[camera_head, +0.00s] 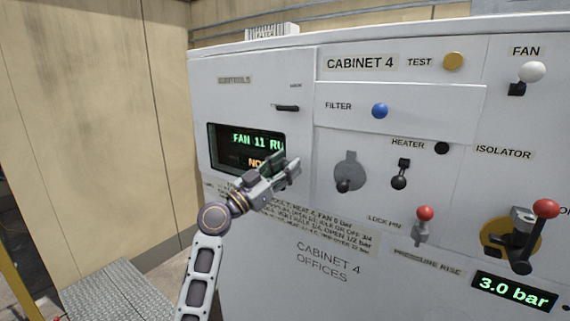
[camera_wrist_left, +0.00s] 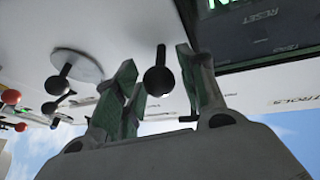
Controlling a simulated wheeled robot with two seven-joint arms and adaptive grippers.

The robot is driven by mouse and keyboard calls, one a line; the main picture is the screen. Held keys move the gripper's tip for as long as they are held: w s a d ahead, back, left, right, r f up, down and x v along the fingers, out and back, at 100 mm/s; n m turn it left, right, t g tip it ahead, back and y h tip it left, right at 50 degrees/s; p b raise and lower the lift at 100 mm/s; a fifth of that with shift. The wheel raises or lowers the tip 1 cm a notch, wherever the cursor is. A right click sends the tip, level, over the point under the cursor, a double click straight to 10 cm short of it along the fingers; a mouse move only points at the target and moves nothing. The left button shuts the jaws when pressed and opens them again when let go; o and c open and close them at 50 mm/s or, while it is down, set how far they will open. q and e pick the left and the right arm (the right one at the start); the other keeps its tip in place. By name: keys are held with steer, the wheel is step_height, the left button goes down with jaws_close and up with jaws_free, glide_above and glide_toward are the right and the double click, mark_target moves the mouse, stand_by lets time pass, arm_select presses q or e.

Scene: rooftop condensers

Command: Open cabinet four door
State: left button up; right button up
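Cabinet 4 (camera_head: 345,260) is a large white unit. Its door, a controls panel (camera_head: 235,92) on the left, looks shut, flush with the front. A black lever handle (camera_head: 287,108) sits near the door's right edge. My left gripper (camera_head: 286,166) is in front of the door's lower right, below the handle in the head view. In the left wrist view, which is upside down, the left gripper (camera_wrist_left: 157,62) is open. A black ball-ended handle (camera_wrist_left: 158,80) shows between its fingers; I cannot tell whether they touch it. My right gripper is out of view.
A lit display (camera_head: 247,150) is partly covered by my left gripper. To the right are a blue button (camera_head: 379,111), a heater lever (camera_head: 400,175), a red-knobbed lock pin (camera_head: 425,214) and an isolator lever (camera_head: 522,235). A beige wall (camera_head: 90,110) stands at left, with free space before it.

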arm_select(q)
jaws_close()
steer(key=shift+a, duration=0.1)
